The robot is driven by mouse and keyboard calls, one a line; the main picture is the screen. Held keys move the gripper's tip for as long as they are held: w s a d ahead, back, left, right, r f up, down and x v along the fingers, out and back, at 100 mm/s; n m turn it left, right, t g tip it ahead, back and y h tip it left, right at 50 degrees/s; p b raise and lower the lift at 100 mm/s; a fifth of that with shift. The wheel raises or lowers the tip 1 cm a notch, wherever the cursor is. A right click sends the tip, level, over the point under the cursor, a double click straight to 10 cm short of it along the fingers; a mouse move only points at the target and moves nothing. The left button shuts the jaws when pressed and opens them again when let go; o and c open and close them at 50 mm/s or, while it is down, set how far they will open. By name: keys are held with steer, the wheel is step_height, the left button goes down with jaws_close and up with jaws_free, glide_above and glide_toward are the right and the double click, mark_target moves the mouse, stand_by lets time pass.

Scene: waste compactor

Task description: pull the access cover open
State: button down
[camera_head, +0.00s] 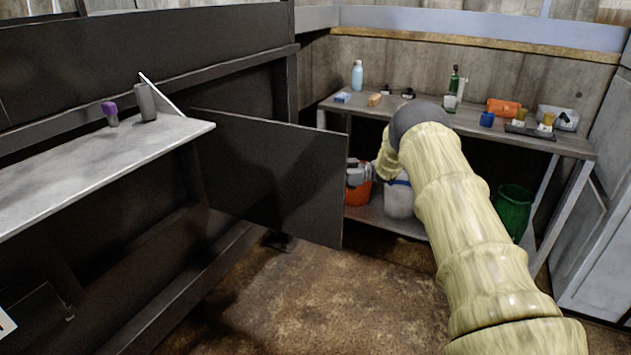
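The access cover (275,178) is a flat dark panel at the middle left. It stands swung out from the dark compactor body (150,55), with its free edge toward the right. My gripper (352,177) is at that free edge, at about mid-height, and the far part of it is hidden behind the panel's edge. My pale, sleeved arm reaches to it from the lower right. Whether the fingers are open, shut or touching the panel is too small and too hidden to tell.
A grey shelf (90,165) juts out at the left, holding a purple-topped item (110,113) and a grey cup (147,102). A workbench (470,128) with bottles and small items stands behind; an orange bucket (358,192) and green bin (513,211) are below. Brown floor (300,300) is clear in front.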

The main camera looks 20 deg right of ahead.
steer(key=shift+w+d+f, duration=0.1)
steer(key=shift+d, duration=0.25)
steer(key=c, duration=1.5)
jaws_free()
steer(key=shift+o, duration=0.2)
steer(key=shift+a, duration=0.1)
steer(key=shift+w+a, duration=0.1)
steer(key=v, duration=1.2)
